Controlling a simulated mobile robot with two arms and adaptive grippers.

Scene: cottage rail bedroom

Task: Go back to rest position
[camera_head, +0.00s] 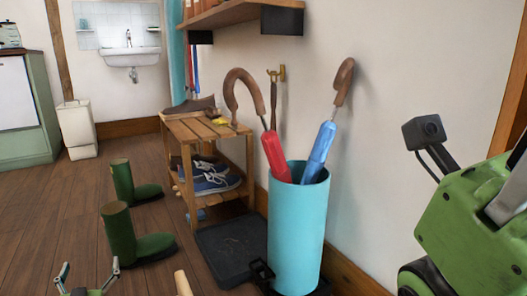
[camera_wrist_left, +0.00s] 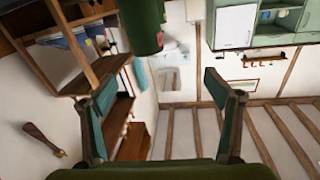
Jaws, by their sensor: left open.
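My left gripper (camera_head: 90,266) shows at the bottom left of the head view, low and in front of two green boots. Its two fingers stand apart. The left wrist view shows the same gripper (camera_wrist_left: 160,92) with its fingers wide apart and nothing between them. A green boot (camera_wrist_left: 142,28) shows beyond the fingers at the top of that view. My right arm (camera_head: 470,225), green and black, fills the right edge of the head view. Its gripper fingers do not show.
A turquoise stand (camera_head: 296,235) holds a red umbrella (camera_head: 275,155) and a blue one (camera_head: 320,150), beside a black tray (camera_head: 232,250). Two green boots (camera_head: 118,232) (camera_head: 123,182) stand left of a wooden shoe rack (camera_head: 205,134).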

